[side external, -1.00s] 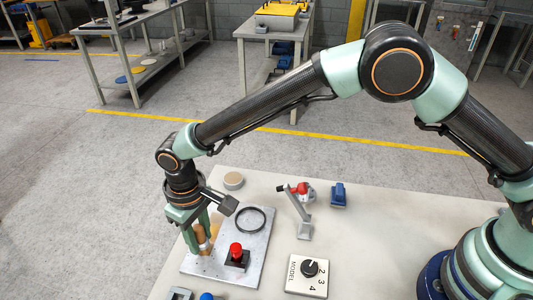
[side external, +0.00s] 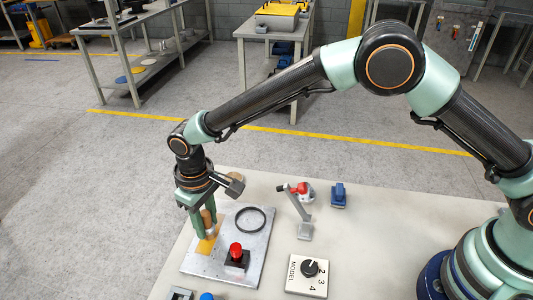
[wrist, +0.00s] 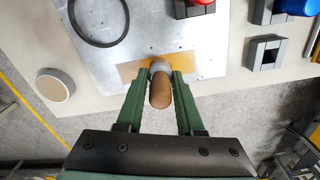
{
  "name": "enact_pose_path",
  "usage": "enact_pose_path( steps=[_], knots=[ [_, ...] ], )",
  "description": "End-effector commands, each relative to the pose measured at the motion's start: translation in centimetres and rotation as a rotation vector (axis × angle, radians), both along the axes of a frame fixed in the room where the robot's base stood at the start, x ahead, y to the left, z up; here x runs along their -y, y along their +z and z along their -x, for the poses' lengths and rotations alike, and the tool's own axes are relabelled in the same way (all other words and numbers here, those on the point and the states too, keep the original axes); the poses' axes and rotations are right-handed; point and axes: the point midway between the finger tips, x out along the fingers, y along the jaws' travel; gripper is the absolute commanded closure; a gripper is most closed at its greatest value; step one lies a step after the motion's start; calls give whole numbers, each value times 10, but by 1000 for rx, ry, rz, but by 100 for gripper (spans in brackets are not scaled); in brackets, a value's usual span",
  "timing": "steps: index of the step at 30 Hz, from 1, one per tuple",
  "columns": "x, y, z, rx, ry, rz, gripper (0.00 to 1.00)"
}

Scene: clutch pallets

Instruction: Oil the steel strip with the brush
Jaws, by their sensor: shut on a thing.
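My gripper (side external: 203,220) is shut on the brush (wrist: 160,91), whose rounded brown wooden handle stands between the green fingers. A pale collar shows at the brush's lower end in the wrist view; its bristles are hidden. The steel strip (wrist: 132,72) appears as an amber-brown band on the grey metal plate (side external: 251,225). In the side view the strip (side external: 204,246) lies just below the gripper, near the plate's left edge. The brush end is over or on the strip; I cannot tell whether it touches.
On the plate are a black ring (side external: 250,219) and a red button on a black base (side external: 237,257). Nearby stand a model dial box (side external: 307,275), a red-handled clamp (side external: 301,205), a blue object (side external: 339,195) and a round tan-topped piece (wrist: 54,86).

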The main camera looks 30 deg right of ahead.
Motion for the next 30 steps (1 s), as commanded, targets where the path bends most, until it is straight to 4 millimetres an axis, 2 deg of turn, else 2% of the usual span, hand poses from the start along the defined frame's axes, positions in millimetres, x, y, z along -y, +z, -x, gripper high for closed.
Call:
enact_pose_path(
  steps=[30],
  knots=[
    [27, 1, -27, 0, 0, 0, 100]
  ],
)
